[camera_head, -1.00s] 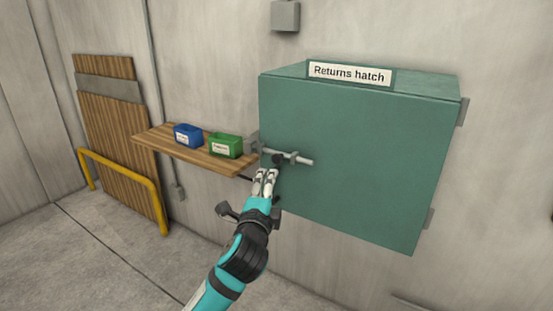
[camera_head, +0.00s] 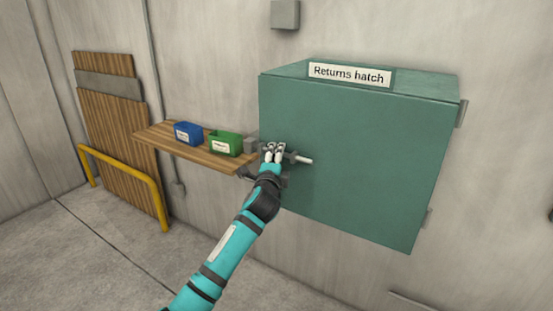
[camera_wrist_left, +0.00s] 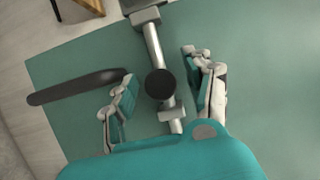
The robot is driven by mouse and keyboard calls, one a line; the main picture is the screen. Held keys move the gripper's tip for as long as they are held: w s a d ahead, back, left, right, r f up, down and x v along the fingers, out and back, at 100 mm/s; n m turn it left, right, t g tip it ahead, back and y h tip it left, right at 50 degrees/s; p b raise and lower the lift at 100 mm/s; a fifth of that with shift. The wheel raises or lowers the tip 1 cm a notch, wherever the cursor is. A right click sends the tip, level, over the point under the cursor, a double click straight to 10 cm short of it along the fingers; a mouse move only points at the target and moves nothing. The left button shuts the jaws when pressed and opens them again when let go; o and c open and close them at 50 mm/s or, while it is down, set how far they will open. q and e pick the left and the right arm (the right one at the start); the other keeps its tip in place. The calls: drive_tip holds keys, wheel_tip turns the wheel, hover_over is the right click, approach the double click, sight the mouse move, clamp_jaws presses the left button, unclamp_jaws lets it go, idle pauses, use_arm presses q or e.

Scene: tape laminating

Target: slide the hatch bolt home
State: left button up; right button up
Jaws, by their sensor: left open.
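The green hatch door (camera_head: 350,150) is labelled "Returns hatch" and looks closed. The silver bolt (camera_head: 304,160) lies across its left edge. My left gripper (camera_head: 274,148) is at the bolt and hides much of it in the head view. In the left wrist view the bolt rod (camera_wrist_left: 152,45) runs between the open fingers of the gripper (camera_wrist_left: 160,68), with its dark round knob (camera_wrist_left: 160,85) between them. I see no clear grip on the knob. The rod's far end is at a grey bracket (camera_wrist_left: 145,17); I cannot tell how deep it sits. My right gripper is out of view.
A wooden shelf (camera_head: 160,142) with a blue bin (camera_head: 188,133) and a green bin (camera_head: 225,143) is just left of the hatch. A dark bar (camera_wrist_left: 80,87) lies beside the left finger. A yellow rail (camera_head: 160,195) stands further left.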

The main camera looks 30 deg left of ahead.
use_arm(q)
drive_tip(key=shift+c, duration=0.2)
clamp_jaws()
drive_tip(key=a+p, duration=0.1)
drive_tip(key=a, duration=0.3)
drive_tip(key=shift+w+a, duration=0.1)
drive_tip(key=shift+a, duration=0.15)
drive_tip(key=c, duration=0.5)
unclamp_jaws()
drive_tip(key=o, duration=0.5)
drive_tip(key=shift+o, duration=0.2)
drive_tip(key=shift+d, duration=0.1)
